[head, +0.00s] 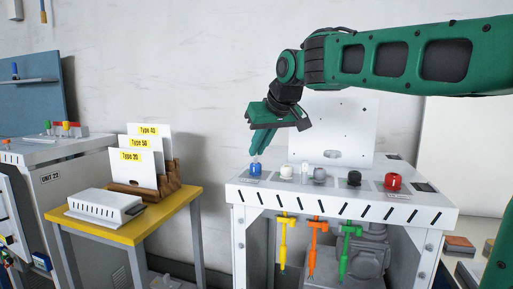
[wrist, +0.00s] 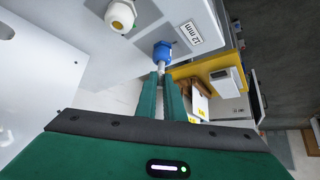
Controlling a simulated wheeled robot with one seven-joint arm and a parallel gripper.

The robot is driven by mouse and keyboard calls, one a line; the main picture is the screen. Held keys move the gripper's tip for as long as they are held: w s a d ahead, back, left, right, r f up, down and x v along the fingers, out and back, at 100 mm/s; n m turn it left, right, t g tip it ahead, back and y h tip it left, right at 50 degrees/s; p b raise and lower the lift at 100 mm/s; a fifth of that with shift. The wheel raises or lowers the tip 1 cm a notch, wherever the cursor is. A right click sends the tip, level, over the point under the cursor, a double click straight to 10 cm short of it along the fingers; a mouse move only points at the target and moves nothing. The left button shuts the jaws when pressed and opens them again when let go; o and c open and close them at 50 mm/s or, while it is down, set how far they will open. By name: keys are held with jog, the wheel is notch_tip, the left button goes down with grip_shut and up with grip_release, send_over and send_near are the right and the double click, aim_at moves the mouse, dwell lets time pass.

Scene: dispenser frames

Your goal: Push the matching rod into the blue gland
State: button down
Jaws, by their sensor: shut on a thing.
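The blue gland (head: 255,170) stands at the left end of the white dispenser top. It also shows in the wrist view (wrist: 162,50), beside a "12 mm" label (wrist: 181,36). My gripper (head: 256,153) points down just above the gland, its green fingers shut on a short pale rod. In the wrist view the rod (wrist: 161,68) shows between the fingertips (wrist: 161,76) and meets the blue gland's mouth, in line with it. How deep it sits inside is hidden. Most of the rod is covered by the fingers.
A white gland (head: 286,171), grey gland (head: 320,175), black gland (head: 354,178) and red gland (head: 393,181) line the same top. An upright white panel (head: 332,125) stands behind. Yellow, orange and green tools hang in front. A yellow table (head: 130,222) stands left.

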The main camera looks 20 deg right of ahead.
jog(key=shift+f, duration=0.9)
jog(key=c, duration=1.8)
grip_release()
jog(key=v, duration=1)
jog(key=shift+s+r, duration=0.25)
